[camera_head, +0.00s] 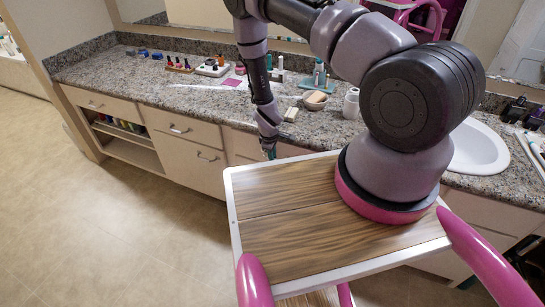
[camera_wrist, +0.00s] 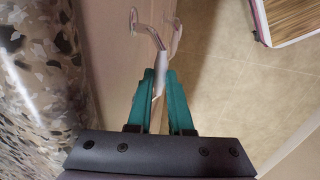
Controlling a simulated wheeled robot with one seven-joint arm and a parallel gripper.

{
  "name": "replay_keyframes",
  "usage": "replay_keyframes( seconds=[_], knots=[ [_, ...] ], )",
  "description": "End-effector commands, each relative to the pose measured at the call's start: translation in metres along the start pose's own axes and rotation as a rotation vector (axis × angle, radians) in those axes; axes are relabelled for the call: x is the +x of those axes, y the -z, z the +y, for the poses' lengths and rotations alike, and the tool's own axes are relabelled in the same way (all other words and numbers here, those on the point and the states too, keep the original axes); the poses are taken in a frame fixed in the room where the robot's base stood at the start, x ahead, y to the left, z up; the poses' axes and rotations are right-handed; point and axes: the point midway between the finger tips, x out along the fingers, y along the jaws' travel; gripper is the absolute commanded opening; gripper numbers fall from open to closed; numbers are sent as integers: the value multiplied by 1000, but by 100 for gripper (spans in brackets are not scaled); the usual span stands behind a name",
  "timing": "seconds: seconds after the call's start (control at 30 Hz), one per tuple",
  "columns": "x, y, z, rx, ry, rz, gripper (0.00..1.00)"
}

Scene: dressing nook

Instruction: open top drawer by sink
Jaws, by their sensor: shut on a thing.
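The top drawer (camera_head: 240,143) by the sink is a pale cream front under the granite counter, partly hidden by my arm and my wood-topped base. No gap shows at its visible left part. My gripper (camera_head: 269,152) is at this drawer front. In the wrist view my gripper's teal fingers (camera_wrist: 160,88) are shut on a silver bar handle (camera_wrist: 152,37), which is fixed to the pale front. The far end of the handle sticks out past the fingertips. The white sink (camera_head: 478,150) is at the right, partly behind my arm.
The granite counter (camera_head: 165,85) runs close beside my gripper and carries nail polish bottles, a soap bar (camera_head: 291,114), a bowl (camera_head: 315,101) and a white jar (camera_head: 351,103). Other closed drawers (camera_head: 190,128) and an open shelf (camera_head: 125,130) lie left. The tan floor (camera_head: 120,220) there is clear.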

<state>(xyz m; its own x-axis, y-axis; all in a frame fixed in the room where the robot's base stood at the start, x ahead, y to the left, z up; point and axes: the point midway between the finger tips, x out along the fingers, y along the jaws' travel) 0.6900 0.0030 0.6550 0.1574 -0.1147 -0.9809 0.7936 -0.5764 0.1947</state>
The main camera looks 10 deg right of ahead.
Motion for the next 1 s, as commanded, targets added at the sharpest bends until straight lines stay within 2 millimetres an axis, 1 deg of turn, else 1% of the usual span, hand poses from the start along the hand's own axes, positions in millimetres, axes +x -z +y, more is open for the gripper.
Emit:
replay_keyframes(
  seconds=[0.37,0.47,0.57,0.67,0.77,0.87,1.0],
  knots=[
    [0,0,0,0,0,1,0],
    [-1,1,-3,-1,0,1,0],
    [-2,0,-10,-2,1,0,0],
    [-5,1,-24,-4,1,0,0],
    [-9,0,-44,-6,2,-1,0],
    [-14,0,-68,-6,2,-1,0],
    [-22,0,-106,-8,1,0,0]
  ],
)
